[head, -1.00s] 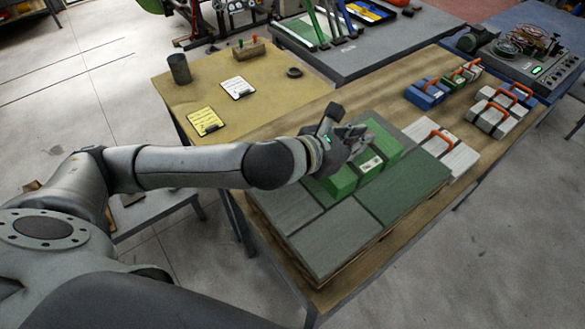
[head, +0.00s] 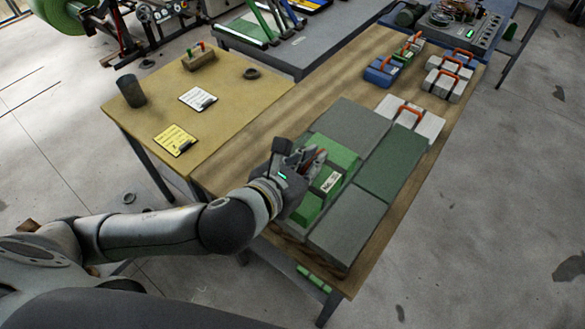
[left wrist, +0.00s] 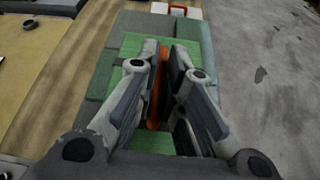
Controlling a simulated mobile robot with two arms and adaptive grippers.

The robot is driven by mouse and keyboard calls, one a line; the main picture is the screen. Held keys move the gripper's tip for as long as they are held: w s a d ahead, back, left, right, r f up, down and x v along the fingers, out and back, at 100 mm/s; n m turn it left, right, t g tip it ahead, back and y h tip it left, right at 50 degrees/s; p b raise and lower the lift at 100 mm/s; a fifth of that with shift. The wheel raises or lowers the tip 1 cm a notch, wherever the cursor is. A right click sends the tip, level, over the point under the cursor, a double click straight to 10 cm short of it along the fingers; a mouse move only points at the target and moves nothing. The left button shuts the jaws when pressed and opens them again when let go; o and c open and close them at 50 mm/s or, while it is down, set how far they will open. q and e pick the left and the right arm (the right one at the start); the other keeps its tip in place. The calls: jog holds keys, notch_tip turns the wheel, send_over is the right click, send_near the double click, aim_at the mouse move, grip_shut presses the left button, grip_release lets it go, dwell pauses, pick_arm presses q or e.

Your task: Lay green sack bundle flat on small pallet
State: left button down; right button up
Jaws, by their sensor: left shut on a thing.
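The green sack bundle (head: 338,156) has a white label and an orange handle, which shows between the fingers in the left wrist view (left wrist: 153,110). My left gripper (head: 312,160) is shut on the bundle by this handle. The bundle is over the left part of the small pallet's stack of flat grey and dark green blocks. The pallet (head: 322,262) shows only as a brown edge below the stack. The arm hides part of the bundle, so I cannot tell whether it touches the stack. My right gripper is not in view.
White bundles (head: 428,125) with an orange handle stand just behind the stack. More blue, green and white handled bundles (head: 383,72) stand farther back. A yellow-topped table (head: 145,95) at left holds a dark cup (head: 130,90) and clipboards. Bare tabletop lies left of the stack.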

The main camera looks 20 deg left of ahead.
pick_arm(q)
jog(key=w+a+f+b, duration=0.2)
jog(key=b, duration=0.3)
jog(key=w+a+f+b, duration=0.2)
jog(key=w+b, duration=0.1)
jog(key=b, duration=0.2)
jog(key=shift+a+f, duration=0.1)
jog(key=shift+f, duration=0.25)
jog(key=w+f, duration=0.1)
jog(key=a+f, duration=0.1)
jog(key=f, duration=0.1)
jog(key=w+f, duration=0.1)
jog(key=f, duration=0.1)
jog(key=shift+w+a+f+p, duration=0.25)
jog(key=shift+w+a+p, duration=0.05)
jog(key=shift+a, duration=0.1)
jog(key=shift+f, duration=0.35)
jog(key=shift+f, duration=0.15)
jog(key=c, duration=1.5)
grip_release()
jog(key=shift+c, duration=0.2)
